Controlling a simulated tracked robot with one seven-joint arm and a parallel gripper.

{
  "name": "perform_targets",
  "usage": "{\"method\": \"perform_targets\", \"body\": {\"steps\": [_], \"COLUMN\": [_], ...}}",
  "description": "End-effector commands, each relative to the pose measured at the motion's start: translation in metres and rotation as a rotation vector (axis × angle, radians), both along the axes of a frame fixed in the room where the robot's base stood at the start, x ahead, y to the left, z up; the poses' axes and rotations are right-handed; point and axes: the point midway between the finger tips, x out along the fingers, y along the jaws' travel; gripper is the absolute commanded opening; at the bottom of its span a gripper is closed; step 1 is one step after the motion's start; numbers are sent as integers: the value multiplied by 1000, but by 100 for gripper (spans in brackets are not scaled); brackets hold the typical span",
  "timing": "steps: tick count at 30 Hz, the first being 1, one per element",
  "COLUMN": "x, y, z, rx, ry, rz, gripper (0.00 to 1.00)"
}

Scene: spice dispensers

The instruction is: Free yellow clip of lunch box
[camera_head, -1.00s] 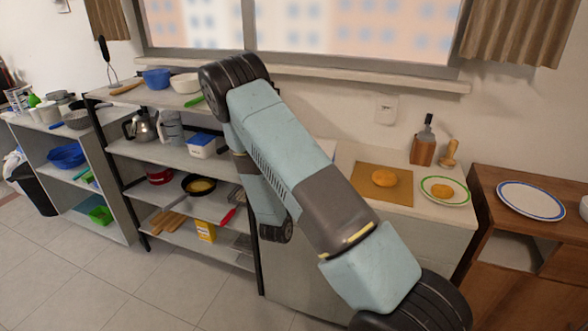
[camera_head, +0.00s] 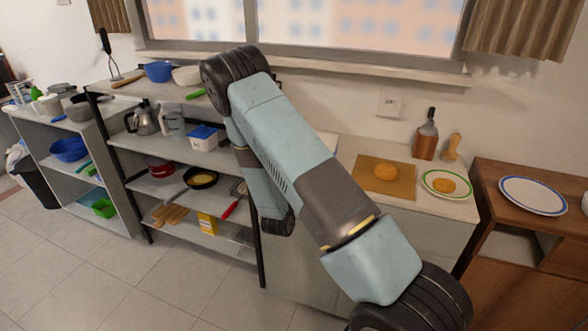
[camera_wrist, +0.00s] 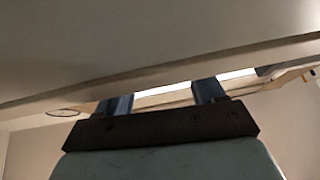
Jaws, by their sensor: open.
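A white box with a blue lid (camera_head: 204,139), which looks like the lunch box, stands on the second shelf of the dark-framed rack in the head view. It is just left of my arm. I cannot make out a yellow clip on it. In the wrist view my gripper (camera_wrist: 163,98) is open, its two fingers apart with nothing between them. A pale flat surface (camera_wrist: 120,40) fills the top of that view, close to the fingers. My gripper does not show in the head view. The box cannot be recognised in the wrist view.
A grey pitcher (camera_head: 172,121) and a kettle (camera_head: 142,121) stand left of the box. A frying pan (camera_head: 202,178) and a yellow carton (camera_head: 207,223) are on lower shelves. A cutting board (camera_head: 398,188) lies on the counter at right. The tiled floor (camera_head: 80,270) is clear.

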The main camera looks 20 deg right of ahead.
Motion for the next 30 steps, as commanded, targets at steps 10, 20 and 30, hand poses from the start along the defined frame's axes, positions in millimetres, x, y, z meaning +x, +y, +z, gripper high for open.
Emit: {"method": "perform_targets", "body": {"steps": [10,20,30], "x": [-30,-74,-100], "y": [20,47,63], "z": [-21,-51,-67], "rx": [-2,-2,0], "ry": [5,5,1], "rz": [3,3,1], "gripper": [68,68,68]}}
